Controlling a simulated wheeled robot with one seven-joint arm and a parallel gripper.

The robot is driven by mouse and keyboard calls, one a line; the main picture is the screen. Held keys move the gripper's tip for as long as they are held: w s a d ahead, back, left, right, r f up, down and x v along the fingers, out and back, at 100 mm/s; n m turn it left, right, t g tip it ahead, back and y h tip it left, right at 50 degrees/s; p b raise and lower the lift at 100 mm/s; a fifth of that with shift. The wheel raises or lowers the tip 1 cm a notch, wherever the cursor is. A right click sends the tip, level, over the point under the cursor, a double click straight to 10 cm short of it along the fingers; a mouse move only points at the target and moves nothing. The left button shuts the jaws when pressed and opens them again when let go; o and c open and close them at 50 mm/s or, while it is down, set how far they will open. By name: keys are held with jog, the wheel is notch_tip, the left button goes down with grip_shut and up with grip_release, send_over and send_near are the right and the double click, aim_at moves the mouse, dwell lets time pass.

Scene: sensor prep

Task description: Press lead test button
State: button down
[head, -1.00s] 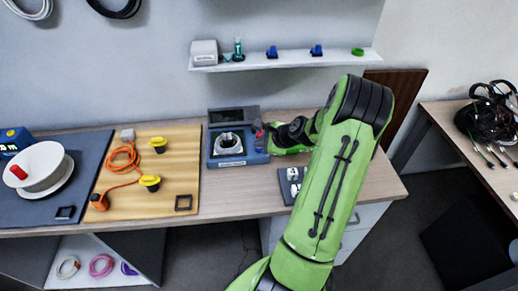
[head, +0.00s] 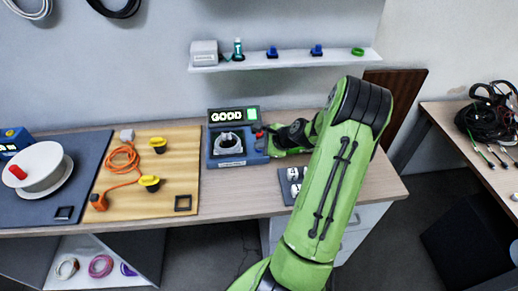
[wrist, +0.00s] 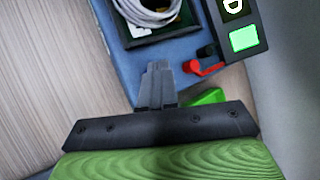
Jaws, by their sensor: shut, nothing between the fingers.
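The blue lead tester (head: 214,160) stands on the bench. A red part (wrist: 205,69) and a black part (wrist: 207,51) are at the tester's side. My gripper (wrist: 158,68) is shut and empty, fingertips over the blue tester body beside the red part. The test button itself cannot be made out; the fingers may hide it.
A wooden board (head: 150,195) with an orange cable (head: 122,155) and yellow-topped parts lies left of the tester. A dark pad (head: 288,185) with white pieces lies right. A shelf (head: 290,60) hangs above. Bare bench lies in front of the tester.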

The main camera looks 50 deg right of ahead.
aim_at(260, 151)
dwell(0.3)
jog(key=shift+r+p, duration=0.85)
jog(key=shift+p, duration=0.05)
notch_tip(260, 151, up, 5)
jog(key=p, duration=0.4)
dwell(0.5)
